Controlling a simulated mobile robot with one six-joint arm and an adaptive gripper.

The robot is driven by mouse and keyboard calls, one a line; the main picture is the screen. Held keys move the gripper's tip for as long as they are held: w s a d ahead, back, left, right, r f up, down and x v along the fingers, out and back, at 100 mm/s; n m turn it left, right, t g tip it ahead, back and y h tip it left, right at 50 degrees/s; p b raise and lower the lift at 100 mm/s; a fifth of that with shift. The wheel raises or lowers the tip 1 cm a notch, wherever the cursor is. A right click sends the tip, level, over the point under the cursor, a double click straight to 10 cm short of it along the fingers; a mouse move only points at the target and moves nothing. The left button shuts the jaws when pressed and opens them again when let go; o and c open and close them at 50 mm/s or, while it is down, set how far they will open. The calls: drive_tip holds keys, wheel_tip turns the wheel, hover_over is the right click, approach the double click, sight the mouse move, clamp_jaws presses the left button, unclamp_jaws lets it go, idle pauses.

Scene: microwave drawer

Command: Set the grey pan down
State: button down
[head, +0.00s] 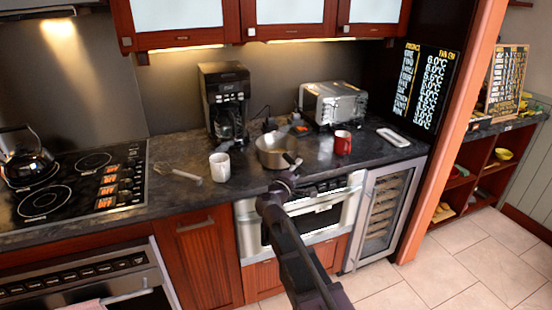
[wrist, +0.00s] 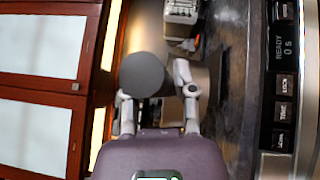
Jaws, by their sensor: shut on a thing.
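The grey pan (head: 270,153) is at the middle of the dark counter (head: 185,150), near its front edge, in the head view. My gripper (head: 291,162) is at the pan's right front side and is shut on it, probably by a handle that the fingers hide. In the wrist view, which is turned sideways, the pan shows as a dark grey round shape (wrist: 142,74) just beyond the two fingers of my gripper (wrist: 157,104). The pan looks about level. I cannot tell whether its base touches the counter.
A white mug (head: 220,168) stands left of the pan and a red mug (head: 343,143) right of it. A coffee maker (head: 225,100) and a toaster (head: 333,103) stand behind. A utensil (head: 179,175) lies farther left. The microwave drawer (head: 310,213) is below the counter.

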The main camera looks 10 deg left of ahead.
drive_tip(key=shift+s+a+f+n+t+y, duration=0.15)
drive_tip(key=shift+s+a+n+y, duration=0.25)
drive_tip(key=shift+y, duration=0.2)
drive_tip(key=shift+s+a+n+t+y, duration=0.15)
drive_tip(key=shift+s+a+n+y, duration=0.15)
drive_tip(key=shift+a+n+y, duration=0.25)
drive_tip(key=shift+w+d+m, duration=0.1)
drive_tip(key=shift+m, duration=0.15)
drive_tip(key=w+f+b, duration=0.1)
drive_tip(key=w, duration=1.5)
drive_tip(key=shift+d+f+b, duration=0.15)
drive_tip(key=shift+f+b, duration=0.1)
drive_tip(key=shift+b, duration=0.1)
drive_tip(key=shift+f, duration=0.1)
drive_tip(key=shift+f+b, duration=1.7)
drive_tip(key=shift+b, duration=0.1)
drive_tip(key=shift+s+f, duration=0.1)
drive_tip(key=shift+c, duration=2.1)
unclamp_jaws()
